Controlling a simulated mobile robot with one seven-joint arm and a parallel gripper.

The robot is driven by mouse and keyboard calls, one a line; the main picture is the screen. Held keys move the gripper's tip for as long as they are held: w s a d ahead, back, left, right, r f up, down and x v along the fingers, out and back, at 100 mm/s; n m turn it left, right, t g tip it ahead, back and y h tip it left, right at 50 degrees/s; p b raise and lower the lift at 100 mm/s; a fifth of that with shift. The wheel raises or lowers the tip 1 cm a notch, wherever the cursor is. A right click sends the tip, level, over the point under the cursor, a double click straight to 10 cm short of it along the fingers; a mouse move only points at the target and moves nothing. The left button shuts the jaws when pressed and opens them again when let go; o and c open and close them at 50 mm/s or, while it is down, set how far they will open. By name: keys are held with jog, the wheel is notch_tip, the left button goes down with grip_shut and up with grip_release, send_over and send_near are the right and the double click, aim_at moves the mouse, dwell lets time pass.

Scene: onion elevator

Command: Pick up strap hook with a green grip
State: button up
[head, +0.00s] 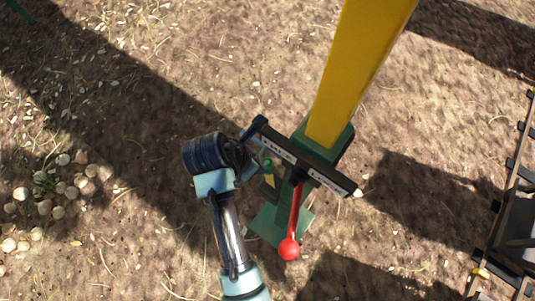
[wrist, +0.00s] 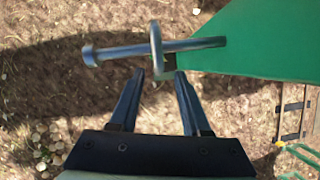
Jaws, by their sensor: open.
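In the wrist view, a grey metal hook or ring (wrist: 156,42) hangs around a horizontal metal peg (wrist: 197,44) that sticks out from a green panel (wrist: 270,40). I take it for the strap hook; its lower end lies just beyond my fingertips. My gripper (wrist: 159,78) is open, its two dark fingers apart, with nothing clearly held between them. In the head view, a small green piece (head: 268,163), perhaps the grip, shows beside my gripper (head: 262,166). The rest of the hook is hidden or too small to tell there.
A yellow beam (head: 360,65) rises from a green base, with a dark labelled bar (head: 300,158) across it. A red ball-ended lever (head: 289,248) hangs close by. Onions (head: 70,185) lie on the ground at left; a dark rail frame (head: 515,215) stands at right.

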aim_at(262, 162)
jog(key=shift+x, duration=2.55)
jog(key=shift+a, duration=0.15)
grip_shut()
jog(key=shift+w, duration=0.1)
